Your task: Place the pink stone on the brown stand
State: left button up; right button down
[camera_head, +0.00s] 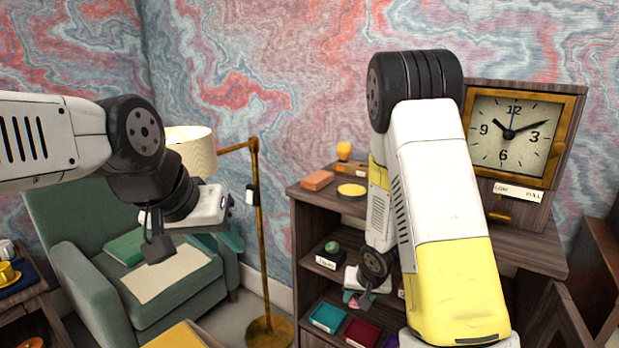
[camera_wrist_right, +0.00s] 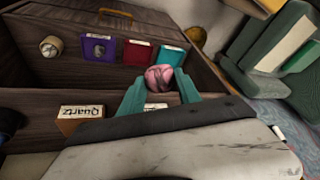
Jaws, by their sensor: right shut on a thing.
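The pink stone (camera_wrist_right: 158,77) sits between the teal fingers of my right gripper (camera_wrist_right: 160,93), which is shut on it in the right wrist view.
Teal (camera_head: 327,317), red (camera_head: 361,332) and purple trays lie on the lower shelf. A "Quartz" label (camera_wrist_right: 80,117) stands at a shelf edge. A green stone (camera_head: 331,247) sits on the middle shelf. A clock (camera_head: 515,135) stands on top; a floor lamp (camera_head: 260,230) is left.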

jog(key=shift+n+y, duration=0.4)
jog(key=shift+n, duration=0.4)
jog(key=shift+s+d+r, duration=0.1)
jog(key=shift+d+r, duration=0.3)
jog(key=shift+r, duration=0.4)
jog(key=shift+s+d+r, duration=0.15)
jog(key=shift+d+r, duration=0.3)
jog(key=shift+r, duration=0.3)
jog(key=shift+s+d+r, duration=0.1)
jog(key=shift+d+r, duration=0.3)
jog(key=shift+r, duration=0.4)
jog(key=shift+a, duration=0.1)
